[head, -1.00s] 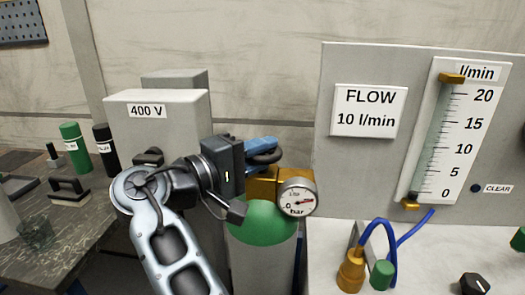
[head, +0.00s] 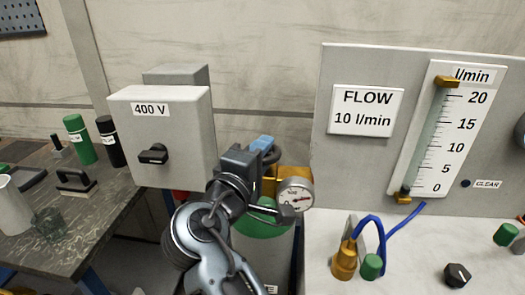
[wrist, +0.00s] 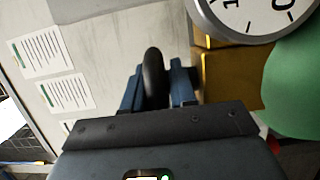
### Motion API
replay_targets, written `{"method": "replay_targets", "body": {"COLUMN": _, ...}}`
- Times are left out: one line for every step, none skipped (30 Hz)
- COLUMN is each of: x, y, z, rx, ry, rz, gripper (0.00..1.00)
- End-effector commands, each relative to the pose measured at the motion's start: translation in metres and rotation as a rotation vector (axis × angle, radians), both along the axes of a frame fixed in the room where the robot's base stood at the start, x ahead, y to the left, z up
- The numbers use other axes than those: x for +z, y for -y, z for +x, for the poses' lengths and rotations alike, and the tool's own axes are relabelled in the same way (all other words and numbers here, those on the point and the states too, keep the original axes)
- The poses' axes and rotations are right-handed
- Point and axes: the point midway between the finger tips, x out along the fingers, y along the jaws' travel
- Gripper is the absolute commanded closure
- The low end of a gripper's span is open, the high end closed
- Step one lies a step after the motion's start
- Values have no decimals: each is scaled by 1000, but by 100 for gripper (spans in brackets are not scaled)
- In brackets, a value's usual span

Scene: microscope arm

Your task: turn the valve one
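The valve's black handwheel (wrist: 154,80) shows edge-on in the wrist view, beside the brass valve body (wrist: 228,78). My gripper (wrist: 157,85) has one blue finger on each side of the rim and appears shut on it. In the head view, my gripper (head: 262,150) is at the handwheel, left of the brass body (head: 294,174) and gauge (head: 295,195). Fingers and wrist hide much of the handwheel there. The valve sits on a green-topped cylinder (head: 262,222). The gauge needle is too small to read surely.
A grey 400 V box (head: 185,130) with a black switch stands to the left. A flow panel (head: 350,75) and white bench (head: 320,265) with a blue hose (head: 382,240) are right of the cylinder. A dark table (head: 90,225) with bottles is far left.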

Motion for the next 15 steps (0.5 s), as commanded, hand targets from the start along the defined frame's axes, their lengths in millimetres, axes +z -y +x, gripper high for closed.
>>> {"method": "replay_targets", "body": {"x": 0, "y": 0, "z": 0, "rx": 0, "ry": 0, "rz": 0, "gripper": 72}}
{"method": "replay_targets", "body": {"x": 0, "y": 0, "z": 0, "rx": 0, "ry": 0, "rz": 0, "gripper": 72}}
{"method": "replay_targets", "body": {"x": 0, "y": 0, "z": 0, "rx": 0, "ry": 0, "rz": 0, "gripper": 72}}
{"method": "replay_targets", "body": {"x": 0, "y": 0, "z": 0, "rx": 0, "ry": 1, "rz": 0, "gripper": 72}}
{"method": "replay_targets", "body": {"x": 0, "y": 0, "z": 0, "rx": 0, "ry": 1, "rz": 0, "gripper": 72}}
{"method": "replay_targets", "body": {"x": 0, "y": 0, "z": 0, "rx": 0, "ry": 1, "rz": 0, "gripper": 72}}
{"method": "replay_targets", "body": {"x": 0, "y": 0, "z": -1, "rx": 0, "ry": 1, "rz": 1, "gripper": 72}}
{"method": "replay_targets", "body": {"x": 0, "y": -1, "z": -1, "rx": 0, "ry": 1, "rz": 1, "gripper": 72}}
{"method": "replay_targets", "body": {"x": 0, "y": -2, "z": -3, "rx": 1, "ry": 1, "rz": 1, "gripper": 72}}
{"method": "replay_targets", "body": {"x": 0, "y": -3, "z": -6, "rx": 2, "ry": 1, "rz": 1, "gripper": 72}}
{"method": "replay_targets", "body": {"x": -1, "y": -4, "z": -9, "rx": 2, "ry": 2, "rz": 0, "gripper": 72}}
{"method": "replay_targets", "body": {"x": -1, "y": -6, "z": -14, "rx": 2, "ry": 2, "rz": 2, "gripper": 72}}
{"method": "replay_targets", "body": {"x": -1, "y": -7, "z": -18, "rx": 2, "ry": 2, "rz": 2, "gripper": 72}}
{"method": "replay_targets", "body": {"x": -1, "y": -9, "z": -23, "rx": 3, "ry": 2, "rz": 2, "gripper": 72}}
{"method": "replay_targets", "body": {"x": -2, "y": -11, "z": -29, "rx": 3, "ry": 2, "rz": 2, "gripper": 72}}
